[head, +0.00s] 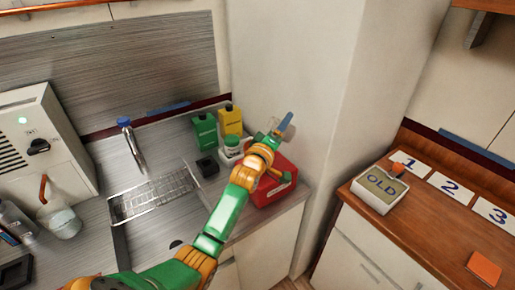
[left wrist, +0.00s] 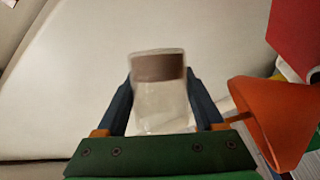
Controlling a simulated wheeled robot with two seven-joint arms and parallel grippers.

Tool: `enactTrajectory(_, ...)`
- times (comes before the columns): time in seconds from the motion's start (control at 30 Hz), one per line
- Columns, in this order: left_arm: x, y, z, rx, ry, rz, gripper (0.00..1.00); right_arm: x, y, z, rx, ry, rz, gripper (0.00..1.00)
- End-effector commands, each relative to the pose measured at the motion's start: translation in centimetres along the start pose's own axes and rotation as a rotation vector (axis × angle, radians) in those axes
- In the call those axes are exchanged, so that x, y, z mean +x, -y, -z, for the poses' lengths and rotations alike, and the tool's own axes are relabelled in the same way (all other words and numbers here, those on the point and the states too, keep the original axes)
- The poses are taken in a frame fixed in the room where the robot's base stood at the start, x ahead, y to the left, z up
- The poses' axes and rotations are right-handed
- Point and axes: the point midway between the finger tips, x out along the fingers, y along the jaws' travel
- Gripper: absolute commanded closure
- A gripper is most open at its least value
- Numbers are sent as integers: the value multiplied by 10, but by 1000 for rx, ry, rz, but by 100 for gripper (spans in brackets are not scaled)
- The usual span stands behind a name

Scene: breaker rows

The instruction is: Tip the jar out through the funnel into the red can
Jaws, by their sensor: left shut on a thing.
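My left gripper (head: 281,128) is shut on a clear jar (left wrist: 162,112), which sits between its two dark blue fingers. The jar has a brown band (left wrist: 159,67) at its far end; I cannot tell whether this is contents or a label. In the head view the jar (head: 271,124) shows faintly beside the finger, above the back of the red can (head: 286,188). The can stands at the counter's right end, partly hidden by my arm. In the left wrist view the orange funnel (left wrist: 272,115) is to the right of the jar, apart from it, and the red can (left wrist: 297,35) shows at top right.
A green bottle (head: 204,131), a yellow bottle (head: 230,121) and a white tub with a green lid (head: 231,147) stand close left of my gripper. A pale wall column (head: 285,70) rises behind. The sink rack (head: 150,196) and faucet (head: 130,143) are further left.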

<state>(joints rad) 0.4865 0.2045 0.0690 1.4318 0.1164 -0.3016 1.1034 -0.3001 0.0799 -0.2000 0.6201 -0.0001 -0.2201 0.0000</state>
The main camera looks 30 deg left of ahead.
Motion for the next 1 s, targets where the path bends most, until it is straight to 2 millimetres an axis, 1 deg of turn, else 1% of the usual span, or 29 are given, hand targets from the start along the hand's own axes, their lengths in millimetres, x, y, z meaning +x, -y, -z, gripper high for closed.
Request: enactTrajectory(1.0,-1,-3,4,-101,-30,-41,96,16,0,-1,0,0,0,13)
